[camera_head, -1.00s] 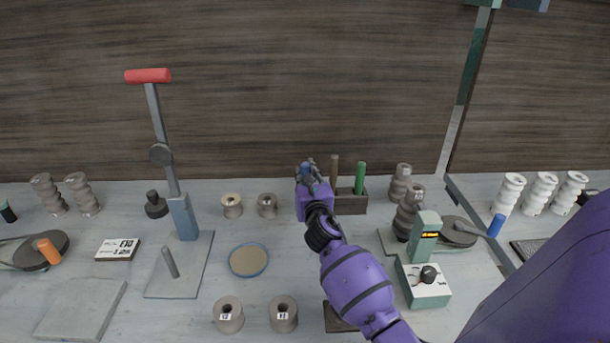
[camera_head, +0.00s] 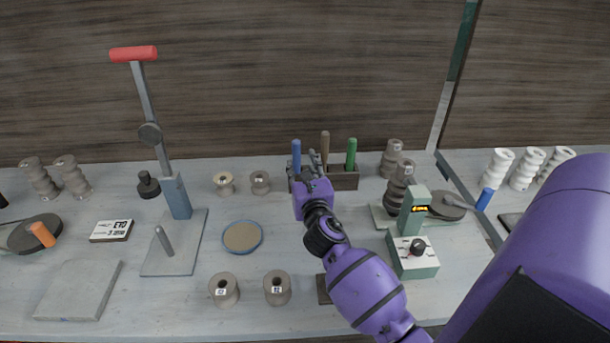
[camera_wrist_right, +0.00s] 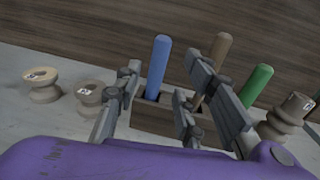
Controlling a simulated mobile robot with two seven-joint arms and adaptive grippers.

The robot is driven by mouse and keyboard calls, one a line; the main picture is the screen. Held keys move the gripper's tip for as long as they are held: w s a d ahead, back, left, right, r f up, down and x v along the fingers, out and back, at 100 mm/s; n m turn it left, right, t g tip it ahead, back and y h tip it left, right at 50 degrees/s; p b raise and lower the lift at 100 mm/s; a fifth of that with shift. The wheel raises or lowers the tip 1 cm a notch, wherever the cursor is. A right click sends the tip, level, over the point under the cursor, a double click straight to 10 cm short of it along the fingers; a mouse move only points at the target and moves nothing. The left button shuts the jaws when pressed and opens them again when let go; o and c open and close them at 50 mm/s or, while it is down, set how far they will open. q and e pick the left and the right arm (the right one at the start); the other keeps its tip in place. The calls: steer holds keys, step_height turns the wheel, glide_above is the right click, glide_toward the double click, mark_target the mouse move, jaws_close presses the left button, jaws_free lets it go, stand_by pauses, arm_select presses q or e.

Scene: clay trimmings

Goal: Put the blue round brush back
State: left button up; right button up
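The blue round brush (camera_head: 296,157) stands upright in the left part of the dark tool rack (camera_head: 345,182), with its blue handle up. In the right wrist view its handle (camera_wrist_right: 158,66) rises from a slot of the rack (camera_wrist_right: 150,118). My right gripper (camera_head: 313,166) is just in front of the rack, beside the blue handle. In the right wrist view its fingers (camera_wrist_right: 160,82) are spread and empty, with the blue handle beyond the gap between them. The brush's lower end is hidden in the rack. My left gripper is not in view.
A brown handle (camera_head: 325,147) and a green handle (camera_head: 351,153) stand in the same rack. Grey spools (camera_head: 260,182) are to its left, dark ribbed pieces (camera_head: 399,183) and a green device (camera_head: 413,250) to its right. Open table lies around the round blue-rimmed dish (camera_head: 242,236).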

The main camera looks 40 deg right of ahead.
steer(key=shift+v, duration=2.1)
